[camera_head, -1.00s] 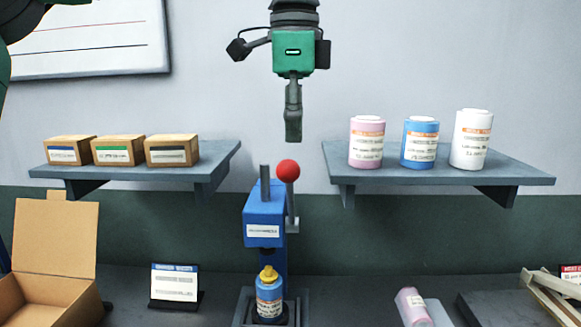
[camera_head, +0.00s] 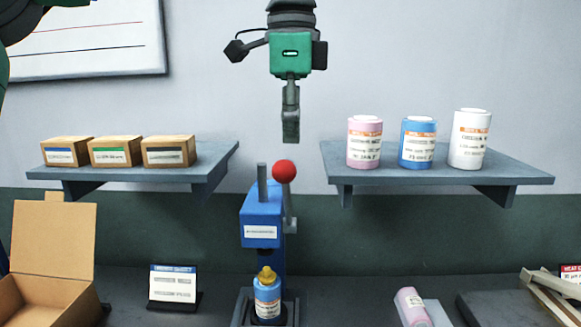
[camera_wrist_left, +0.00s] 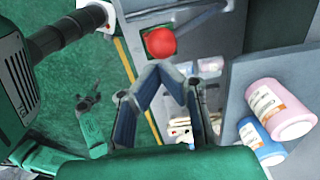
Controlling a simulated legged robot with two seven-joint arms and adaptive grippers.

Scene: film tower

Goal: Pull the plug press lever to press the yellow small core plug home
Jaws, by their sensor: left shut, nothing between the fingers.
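The plug press (camera_head: 262,226) is blue and stands at the middle of the bench. Its lever carries a red ball knob (camera_head: 284,171) at the top, raised on the press's right side. A blue roll (camera_head: 267,300) with the yellow small core plug (camera_head: 266,275) on top stands upright in the press, below its head. How deep the plug sits I cannot tell. My left gripper (camera_head: 290,138) is shut and empty, pointing down above the red knob and apart from it. In the left wrist view the shut fingers (camera_wrist_left: 158,72) lie just below the red knob (camera_wrist_left: 160,42). My right gripper is not seen.
Small boxes (camera_head: 118,151) stand on the left shelf. Pink, blue and white rolls (camera_head: 417,142) stand on the right shelf. An open carton (camera_head: 45,300), a sign card (camera_head: 173,284) and a lying pink roll (camera_head: 412,307) are on the bench. Air around the knob is clear.

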